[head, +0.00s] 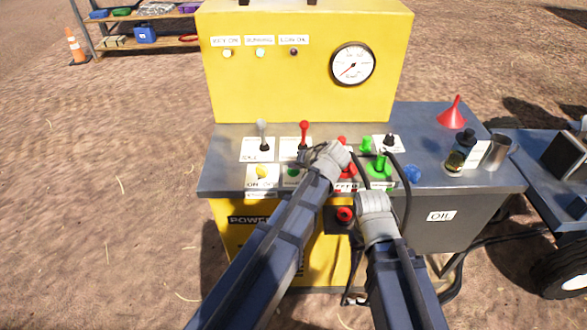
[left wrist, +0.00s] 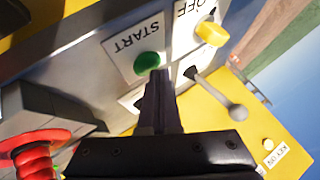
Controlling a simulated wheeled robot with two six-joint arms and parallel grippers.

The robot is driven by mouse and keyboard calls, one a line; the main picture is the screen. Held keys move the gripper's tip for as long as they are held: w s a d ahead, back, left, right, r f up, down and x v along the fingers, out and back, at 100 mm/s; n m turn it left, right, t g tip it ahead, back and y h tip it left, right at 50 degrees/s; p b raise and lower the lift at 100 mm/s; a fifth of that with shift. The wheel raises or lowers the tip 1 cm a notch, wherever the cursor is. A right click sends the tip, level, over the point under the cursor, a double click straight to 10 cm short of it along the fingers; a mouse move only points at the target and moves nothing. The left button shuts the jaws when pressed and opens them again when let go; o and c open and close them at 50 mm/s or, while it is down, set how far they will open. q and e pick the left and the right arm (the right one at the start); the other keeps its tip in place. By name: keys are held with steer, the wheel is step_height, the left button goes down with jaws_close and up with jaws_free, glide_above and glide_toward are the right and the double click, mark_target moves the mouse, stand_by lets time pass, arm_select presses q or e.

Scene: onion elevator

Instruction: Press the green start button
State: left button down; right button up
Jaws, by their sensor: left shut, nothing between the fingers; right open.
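The green start button (left wrist: 148,62) sits on a white plate marked START in the left wrist view. In the head view the button (head: 293,172) shows just left of my left wrist. My left gripper (left wrist: 158,76) is shut and empty. Its fingertips are at the button's lower edge in the left wrist view; I cannot tell whether they touch it. In the head view my left gripper (head: 308,158) is over the panel, partly hidden by its own wrist. My right gripper (head: 372,200) is open at the panel's front, its fingers mostly hidden.
A yellow knob (left wrist: 211,33) and a grey-tipped lever (left wrist: 236,111) are close to the button. A red lever (head: 304,132) stands behind it. A red part (left wrist: 35,155) is at the wrist view's lower left. A red funnel (head: 452,113) stands on the right.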

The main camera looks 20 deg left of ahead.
mark_target(295, 173)
arm_select(q)
steer(key=shift+r+p, duration=0.85)
steer(key=shift+r, duration=0.1)
step_height(295, 173, up, 5)
steer(key=p, duration=0.5)
stand_by(0.5)
steer(key=s+d+f+m+g+h, duration=0.2)
steer(key=s+d, duration=0.4)
steer(key=s, duration=0.5)
steer(key=s+d+f+m+g+h, duration=0.3)
steer(key=s+d, duration=0.3)
steer(key=s, duration=0.6)
steer(key=shift+d+f+g+h, duration=0.25)
steer(key=shift+f+g+h, duration=0.2)
steer(key=shift+f, duration=0.35)
